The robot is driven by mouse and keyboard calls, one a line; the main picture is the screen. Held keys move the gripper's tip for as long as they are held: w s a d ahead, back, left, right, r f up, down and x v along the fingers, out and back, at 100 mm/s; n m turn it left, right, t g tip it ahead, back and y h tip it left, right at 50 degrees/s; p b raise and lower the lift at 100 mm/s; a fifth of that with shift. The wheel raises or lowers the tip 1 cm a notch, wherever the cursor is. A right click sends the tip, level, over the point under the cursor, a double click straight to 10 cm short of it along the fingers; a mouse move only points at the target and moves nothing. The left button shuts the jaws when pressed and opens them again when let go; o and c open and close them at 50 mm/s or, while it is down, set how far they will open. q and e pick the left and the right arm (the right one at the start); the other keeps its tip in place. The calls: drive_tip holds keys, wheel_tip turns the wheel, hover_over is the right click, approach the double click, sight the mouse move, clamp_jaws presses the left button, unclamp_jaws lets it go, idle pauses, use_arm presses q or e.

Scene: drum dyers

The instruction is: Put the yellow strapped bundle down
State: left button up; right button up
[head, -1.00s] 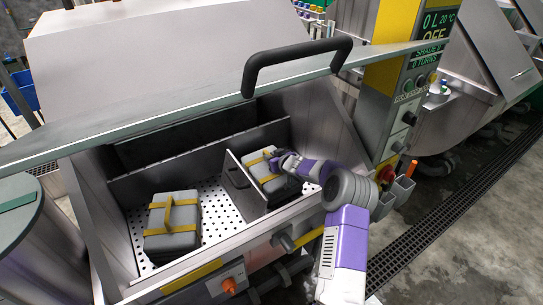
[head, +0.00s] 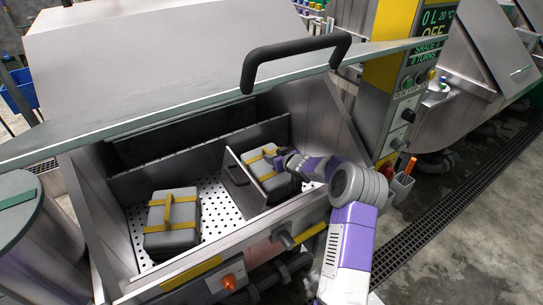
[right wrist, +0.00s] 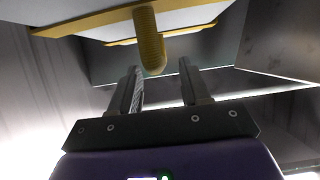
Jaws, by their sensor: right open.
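A grey bundle with yellow straps (head: 277,185) and a yellow handle sits in the right compartment of the open drum. My right gripper (head: 281,155) is at its upper right side. In the right wrist view, the two fingers of the right gripper (right wrist: 159,68) are apart with nothing clasped. The bundle's yellow handle (right wrist: 149,35) shows just past the fingertips, roughly in line with the gap. A second grey bundle with yellow straps (head: 172,235) rests on the perforated floor of the left compartment. My left gripper is out of view.
A thin divider (head: 236,178) separates the two compartments. The raised lid edge with a black handle (head: 248,75) hangs over the drum. A control column (head: 385,85) stands right of the drum. Perforated floor around the left bundle is free.

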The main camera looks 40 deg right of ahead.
drive_tip(key=shift+v, duration=2.25)
drive_tip(key=shift+r, duration=0.1)
